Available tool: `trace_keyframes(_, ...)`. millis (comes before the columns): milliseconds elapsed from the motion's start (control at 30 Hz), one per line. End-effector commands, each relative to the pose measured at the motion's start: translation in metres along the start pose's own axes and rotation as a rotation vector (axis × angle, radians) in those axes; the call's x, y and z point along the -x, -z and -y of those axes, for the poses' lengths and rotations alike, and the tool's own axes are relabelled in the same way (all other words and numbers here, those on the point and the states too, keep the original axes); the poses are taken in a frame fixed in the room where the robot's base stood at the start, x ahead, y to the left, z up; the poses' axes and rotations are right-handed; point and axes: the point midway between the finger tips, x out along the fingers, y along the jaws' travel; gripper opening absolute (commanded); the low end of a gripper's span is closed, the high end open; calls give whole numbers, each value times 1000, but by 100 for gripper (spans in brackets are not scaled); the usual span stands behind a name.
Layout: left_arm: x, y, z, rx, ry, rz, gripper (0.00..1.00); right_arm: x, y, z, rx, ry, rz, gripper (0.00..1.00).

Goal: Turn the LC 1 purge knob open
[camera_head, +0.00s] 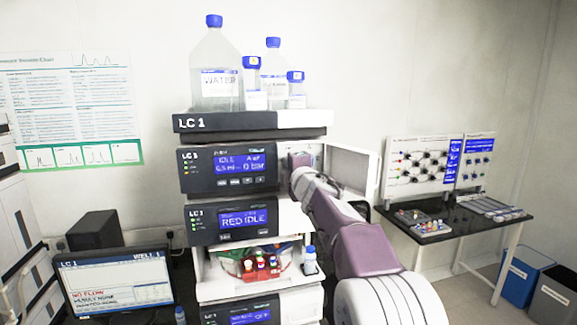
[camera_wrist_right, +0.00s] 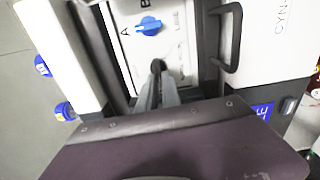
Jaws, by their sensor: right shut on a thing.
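The LC 1 stack (camera_head: 225,122) stands in the middle of the head view. Its pump module (camera_head: 208,182) has a lit blue display that reads idle and 0 bar. A white door (camera_head: 350,172) stands open on the module's right. My right arm reaches into that opening and hides much of it. In the right wrist view my right gripper (camera_wrist_right: 157,72) is shut on a small dark knob (camera_wrist_right: 157,65), mostly hidden between the fingers. A blue knob (camera_wrist_right: 149,26) with letters around it sits on the white panel beyond, apart from the fingers. My left gripper is not in view.
Bottles (camera_head: 215,72) with blue caps stand on top of the stack. A dark handle (camera_wrist_right: 232,35) is right of my fingers in the wrist view. A monitor (camera_head: 115,280) stands at lower left, a black side table (camera_head: 455,232) at right.

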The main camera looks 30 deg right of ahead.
Motion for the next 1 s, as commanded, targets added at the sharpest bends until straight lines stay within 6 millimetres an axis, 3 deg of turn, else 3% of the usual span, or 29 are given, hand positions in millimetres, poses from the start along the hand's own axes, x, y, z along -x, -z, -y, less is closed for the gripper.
trace_keyframes(133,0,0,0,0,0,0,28,0,0,0,-1,0,1,0)
trace_keyframes(200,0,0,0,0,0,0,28,0,0,0,-1,0,1,28)
trace_keyframes(233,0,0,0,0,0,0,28,0,0,0,-1,0,1,30)
trace_keyframes(567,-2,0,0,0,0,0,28,4,0,0,-1,-2,1,30)
trace_keyframes(900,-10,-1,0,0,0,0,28,73,-1,-1,0,-2,2,30)
trace_keyframes(1000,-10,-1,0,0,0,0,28,85,-1,0,-2,0,2,30)
